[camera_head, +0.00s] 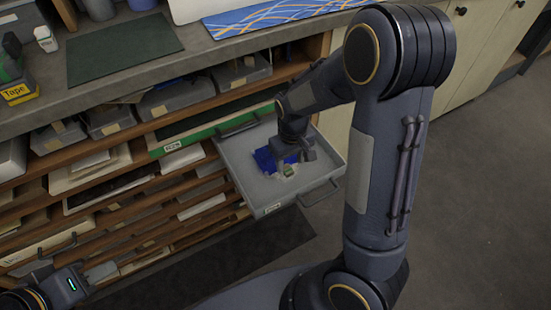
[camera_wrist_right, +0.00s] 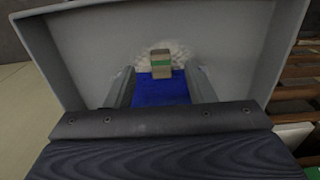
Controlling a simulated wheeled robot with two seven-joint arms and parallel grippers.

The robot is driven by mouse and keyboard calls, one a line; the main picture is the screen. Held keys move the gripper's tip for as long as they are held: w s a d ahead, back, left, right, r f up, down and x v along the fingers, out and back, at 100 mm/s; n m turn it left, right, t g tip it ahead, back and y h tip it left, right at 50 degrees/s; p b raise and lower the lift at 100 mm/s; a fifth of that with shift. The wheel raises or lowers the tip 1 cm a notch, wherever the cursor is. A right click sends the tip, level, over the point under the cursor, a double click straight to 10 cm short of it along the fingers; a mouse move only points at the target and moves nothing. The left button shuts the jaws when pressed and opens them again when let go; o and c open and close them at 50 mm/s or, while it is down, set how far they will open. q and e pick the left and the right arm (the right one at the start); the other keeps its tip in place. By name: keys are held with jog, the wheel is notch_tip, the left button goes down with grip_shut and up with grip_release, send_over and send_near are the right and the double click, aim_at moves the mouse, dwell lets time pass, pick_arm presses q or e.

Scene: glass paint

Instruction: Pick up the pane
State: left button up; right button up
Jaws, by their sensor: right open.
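The blue pane (camera_head: 264,160) lies in a pulled-out grey drawer (camera_head: 240,178), partly covered by my right gripper (camera_head: 292,160). In the right wrist view the blue pane (camera_wrist_right: 161,92) shows between the two fingers of my right gripper (camera_wrist_right: 163,86). The fingers are apart and a gap shows between each one and the middle of the pane; whether they touch its edges is unclear. A small block with a green band (camera_wrist_right: 160,63) sits at the pane's far end, on a pale patch. My left gripper (camera_head: 92,275) is at the lower left, away from the drawer; its fingers are unclear.
The drawer walls (camera_wrist_right: 83,55) surround the right gripper. Shelves with grey bins (camera_head: 175,98) and stacked sheets stand left of the drawer. The worktop (camera_head: 215,50) above holds a dark green mat (camera_head: 125,48) and a blue patterned sheet (camera_head: 265,15). The floor at right is clear.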

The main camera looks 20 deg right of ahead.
aim_at(289, 171)
notch_tip(289, 171, down, 4)
jog(key=shift+f+b, duration=0.1)
jog(key=shift+b, duration=0.35)
grip_shut()
